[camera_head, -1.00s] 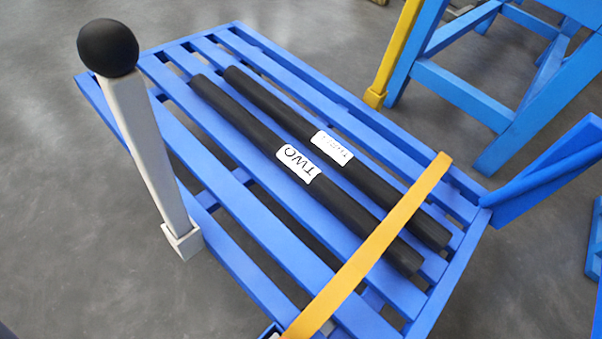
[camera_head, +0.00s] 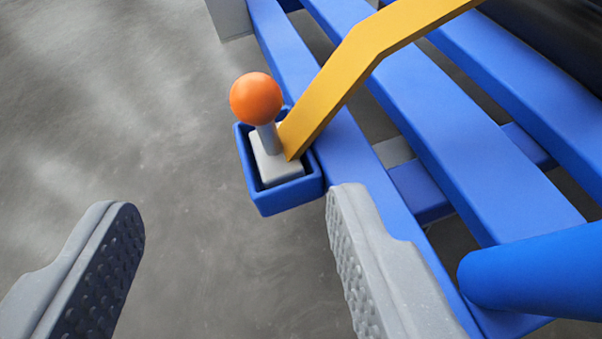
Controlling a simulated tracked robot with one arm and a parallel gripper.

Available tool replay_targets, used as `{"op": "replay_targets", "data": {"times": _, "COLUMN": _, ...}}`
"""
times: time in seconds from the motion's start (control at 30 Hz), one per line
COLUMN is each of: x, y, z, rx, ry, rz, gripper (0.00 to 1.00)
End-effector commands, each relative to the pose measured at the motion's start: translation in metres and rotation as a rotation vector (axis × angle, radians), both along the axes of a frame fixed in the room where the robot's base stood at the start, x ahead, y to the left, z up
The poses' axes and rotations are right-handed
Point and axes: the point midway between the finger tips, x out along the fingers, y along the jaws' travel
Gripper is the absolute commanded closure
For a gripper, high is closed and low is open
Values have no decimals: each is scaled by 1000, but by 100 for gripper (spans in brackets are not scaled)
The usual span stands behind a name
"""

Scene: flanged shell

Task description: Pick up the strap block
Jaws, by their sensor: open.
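The strap block (camera_head: 273,162) is a small light grey block with a short grey stem and an orange ball (camera_head: 257,98) on top. It sits in a blue open-topped holder (camera_head: 283,197) on the side of the blue slatted rack (camera_head: 440,130). The yellow strap (camera_head: 365,60) comes down over the slats and ends at the block. My gripper (camera_head: 235,225) is open and empty, with its two grey ridged fingers at the bottom of the picture. The fingers are apart from the block, which shows beyond and between their tips.
A thick blue bar (camera_head: 540,270) lies close to the right finger. A black cylinder (camera_head: 550,35) rests on the slats at upper right. A grey block (camera_head: 229,18) stands beside the rack at the top. Bare grey floor (camera_head: 110,110) fills the left side.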

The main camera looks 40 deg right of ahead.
Motion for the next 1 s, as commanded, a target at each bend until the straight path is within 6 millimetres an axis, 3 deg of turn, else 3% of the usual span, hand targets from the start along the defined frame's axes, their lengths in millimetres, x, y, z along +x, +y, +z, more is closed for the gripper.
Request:
{"op": "replay_targets", "data": {"times": 0.33, "x": 44, "y": -36, "z": -24, "rx": -3, "ry": -5, "rz": -2, "gripper": 48}}
{"op": "replay_targets", "data": {"times": 0.67, "x": 57, "y": -46, "z": -30, "rx": -1, "ry": 0, "rz": 0, "gripper": 48}}
{"op": "replay_targets", "data": {"times": 1.0, "x": 80, "y": -72, "z": -46, "rx": -1, "ry": -3, "rz": -1, "gripper": 48}}
